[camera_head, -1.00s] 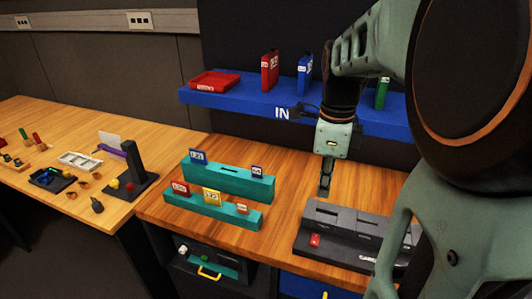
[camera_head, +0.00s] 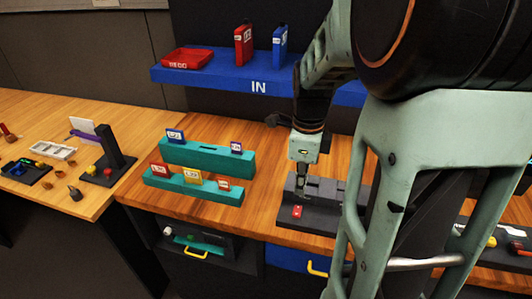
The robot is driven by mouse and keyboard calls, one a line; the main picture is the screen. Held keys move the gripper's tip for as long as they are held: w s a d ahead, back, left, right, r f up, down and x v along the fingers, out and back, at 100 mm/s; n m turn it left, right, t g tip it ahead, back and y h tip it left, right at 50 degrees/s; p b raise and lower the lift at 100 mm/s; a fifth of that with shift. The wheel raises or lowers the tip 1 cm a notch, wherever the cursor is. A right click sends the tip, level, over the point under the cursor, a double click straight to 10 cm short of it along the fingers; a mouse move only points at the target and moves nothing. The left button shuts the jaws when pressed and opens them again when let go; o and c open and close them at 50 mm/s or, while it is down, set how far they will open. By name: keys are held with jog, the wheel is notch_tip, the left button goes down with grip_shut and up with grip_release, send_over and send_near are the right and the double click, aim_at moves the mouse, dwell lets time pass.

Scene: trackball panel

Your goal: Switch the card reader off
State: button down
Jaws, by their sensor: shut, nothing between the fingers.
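The card reader (camera_head: 325,217) is a dark grey slotted block on the wooden desk, right of centre. A small red switch (camera_head: 297,212) sits on its front left part. My gripper (camera_head: 301,190) is shut and empty, pointing down just above and behind the red switch. I cannot tell whether the fingertips touch the reader. My arm hides the right part of the reader.
Teal card racks (camera_head: 205,160) with several cards stand left of the reader. Above is a blue shelf (camera_head: 225,78) marked IN, with a red tray (camera_head: 187,59) and upright red and blue cases. Drawers (camera_head: 200,248) are below the desk front. Bare desk lies between racks and reader.

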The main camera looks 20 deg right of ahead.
aim_at(298, 208)
notch_tip(298, 208, down, 6)
jog(key=shift+r, duration=0.15)
dwell(0.5)
